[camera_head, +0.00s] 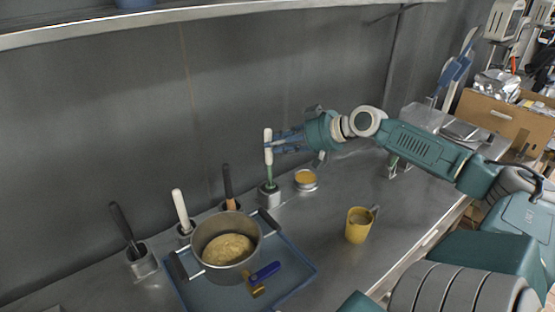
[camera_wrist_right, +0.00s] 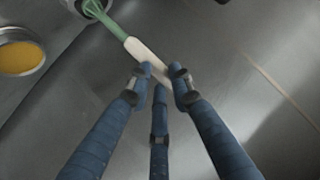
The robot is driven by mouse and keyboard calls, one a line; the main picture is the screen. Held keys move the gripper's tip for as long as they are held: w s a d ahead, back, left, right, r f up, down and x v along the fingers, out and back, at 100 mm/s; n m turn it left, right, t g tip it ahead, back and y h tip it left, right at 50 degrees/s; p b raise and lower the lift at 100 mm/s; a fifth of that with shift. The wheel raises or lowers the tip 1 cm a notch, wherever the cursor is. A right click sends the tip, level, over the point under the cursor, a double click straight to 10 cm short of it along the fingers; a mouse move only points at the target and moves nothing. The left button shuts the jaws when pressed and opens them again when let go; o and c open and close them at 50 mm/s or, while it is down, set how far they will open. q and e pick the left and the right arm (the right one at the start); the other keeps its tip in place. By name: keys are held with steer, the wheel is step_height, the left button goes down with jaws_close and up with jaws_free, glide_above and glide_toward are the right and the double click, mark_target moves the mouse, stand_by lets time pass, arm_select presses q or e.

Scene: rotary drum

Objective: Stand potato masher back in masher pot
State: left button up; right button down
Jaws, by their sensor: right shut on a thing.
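The potato masher (camera_head: 268,150) has a pale handle and a green lower part, and it stands roughly upright. My right gripper (camera_head: 283,143) is shut on its pale handle. In the wrist view the fingers (camera_wrist_right: 160,85) close around the handle end. The green part reaches down to a grey masher pot (camera_head: 270,196) on the counter; its end is at the pot's mouth or inside, and the masher's head is not clear. My left gripper is out of view.
Three other holders with handled tools stand left along the wall. A cooking pot (camera_head: 207,224) with pale mash sits on a blue tray (camera_head: 300,286) with a blue-handled tool. A yellow-filled tin (camera_head: 306,187) is right of the masher pot; a yellow mug (camera_head: 355,232) stands farther right.

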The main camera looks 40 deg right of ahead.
mark_target(272, 160)
step_height(272, 160, down, 5)
steer(key=shift+f+b, duration=0.1)
steer(key=shift+b, duration=0.35)
steer(key=shift+f, duration=0.2)
steer(key=c, duration=1.5)
jaws_free()
steer(key=shift+c, duration=0.2)
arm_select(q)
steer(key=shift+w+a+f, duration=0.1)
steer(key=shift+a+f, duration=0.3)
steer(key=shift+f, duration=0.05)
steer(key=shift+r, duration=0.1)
arm_select(e)
steer(key=shift+r, duration=0.1)
steer(key=shift+s+r, duration=0.2)
steer(key=shift+s, duration=0.1)
arm_select(q)
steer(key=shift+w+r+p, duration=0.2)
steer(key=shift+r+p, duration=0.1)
steer(key=shift+p, duration=0.1)
arm_select(e)
steer(key=v, duration=1.1)
